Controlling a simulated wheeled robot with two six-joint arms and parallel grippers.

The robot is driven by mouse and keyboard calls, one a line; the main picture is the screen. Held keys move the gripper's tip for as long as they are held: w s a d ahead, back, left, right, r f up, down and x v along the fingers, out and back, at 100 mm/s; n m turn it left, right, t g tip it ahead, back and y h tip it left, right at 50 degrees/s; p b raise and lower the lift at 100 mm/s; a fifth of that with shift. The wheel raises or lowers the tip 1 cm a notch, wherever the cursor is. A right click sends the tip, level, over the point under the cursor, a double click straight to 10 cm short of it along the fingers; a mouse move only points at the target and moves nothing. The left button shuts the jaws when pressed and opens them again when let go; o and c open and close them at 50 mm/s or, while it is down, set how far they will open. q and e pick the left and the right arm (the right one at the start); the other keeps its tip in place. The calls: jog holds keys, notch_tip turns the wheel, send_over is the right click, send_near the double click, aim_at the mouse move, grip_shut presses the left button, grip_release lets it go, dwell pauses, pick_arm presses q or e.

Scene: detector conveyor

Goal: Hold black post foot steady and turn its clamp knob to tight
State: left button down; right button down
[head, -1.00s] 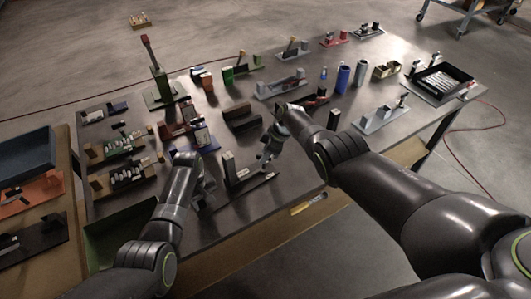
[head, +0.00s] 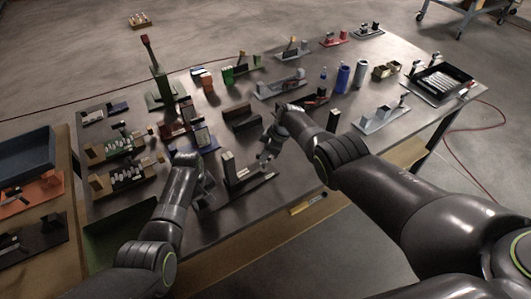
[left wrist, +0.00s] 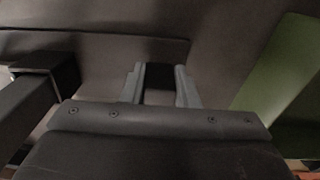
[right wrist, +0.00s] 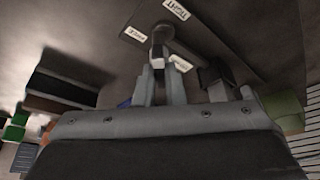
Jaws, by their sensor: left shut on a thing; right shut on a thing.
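The black post foot (head: 258,187) is a dark flat plate near the front edge of the bench, with a dark upright post at its left end. My left gripper (head: 207,194) is beside that end. In the left wrist view my left gripper (left wrist: 161,82) is shut on a black part (left wrist: 160,78) of the foot. My right gripper (right wrist: 160,80) is shut on the clamp knob (right wrist: 160,34), above the plate. Labels on the plate read TIGHT (right wrist: 176,9) and FREE (right wrist: 132,35); a third is partly hidden by the fingers. The knob's exact setting cannot be told.
A dark brown block (head: 241,117) stands behind the foot. A grey fixture (head: 381,119) and a black tray (head: 441,80) are to the right. A yellow marked item (head: 307,204) lies below the front edge.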

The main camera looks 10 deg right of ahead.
jog(key=shift+m, duration=0.3)
jog(key=m, duration=0.2)
jog(key=m+t+h, duration=0.1)
jog(key=m, duration=0.1)
jog(key=shift+s+a+t, duration=0.1)
jog(key=shift+t, duration=0.2)
jog(key=shift+m+t+h, duration=0.3)
jog(key=shift+m+h, duration=0.4)
jog(key=shift+m, duration=1.2)
jog(key=shift+s, duration=0.1)
jog(key=c, duration=1.5)
grip_release()
jog(key=v, duration=1.2)
